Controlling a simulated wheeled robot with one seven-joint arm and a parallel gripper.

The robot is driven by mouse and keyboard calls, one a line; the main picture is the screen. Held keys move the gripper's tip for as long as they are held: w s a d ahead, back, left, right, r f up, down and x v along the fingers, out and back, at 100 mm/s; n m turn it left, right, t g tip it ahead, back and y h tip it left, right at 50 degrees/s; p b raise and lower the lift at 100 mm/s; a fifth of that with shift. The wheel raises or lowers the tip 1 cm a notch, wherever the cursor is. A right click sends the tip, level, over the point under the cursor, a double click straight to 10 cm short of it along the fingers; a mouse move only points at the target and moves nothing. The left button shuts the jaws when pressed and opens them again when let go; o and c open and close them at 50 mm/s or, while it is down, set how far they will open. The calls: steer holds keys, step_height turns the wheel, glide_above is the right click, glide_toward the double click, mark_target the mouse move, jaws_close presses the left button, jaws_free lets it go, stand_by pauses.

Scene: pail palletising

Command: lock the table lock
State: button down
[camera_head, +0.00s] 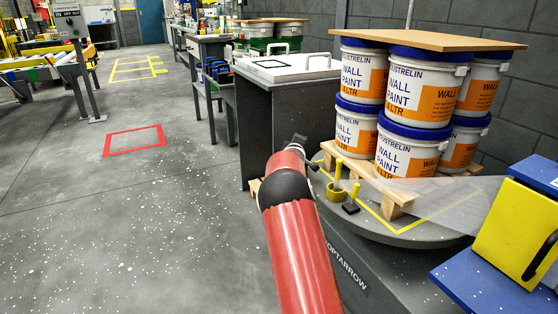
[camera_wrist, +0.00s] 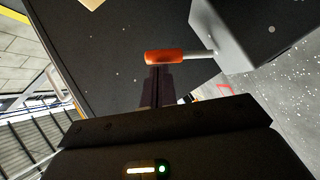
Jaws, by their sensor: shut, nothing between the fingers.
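In the wrist view an orange handle (camera_wrist: 165,57) sits on a short metal rod that comes out of a grey box (camera_wrist: 250,32), which looks like the table lock. My gripper (camera_wrist: 157,74) is shut and empty, its fingertips right at the handle. I cannot tell whether they touch it. In the head view the round grey turntable (camera_head: 405,236) carries a wooden pallet (camera_head: 397,203) with stacked paint pails (camera_head: 408,98). My red arm reaches to the table's left edge; the gripper and the lock handle are not clearly visible there.
A yellow cup with a post (camera_head: 337,193) and a black-based yellow post (camera_head: 351,207) stand on the turntable rim. A dark cabinet (camera_head: 285,125) stands behind. A blue and yellow fixture (camera_head: 515,235) is at right. The floor at left is open.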

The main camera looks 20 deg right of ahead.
steer(key=shift+d, duration=0.35)
stand_by(0.5)
steer(key=shift+r, duration=0.15)
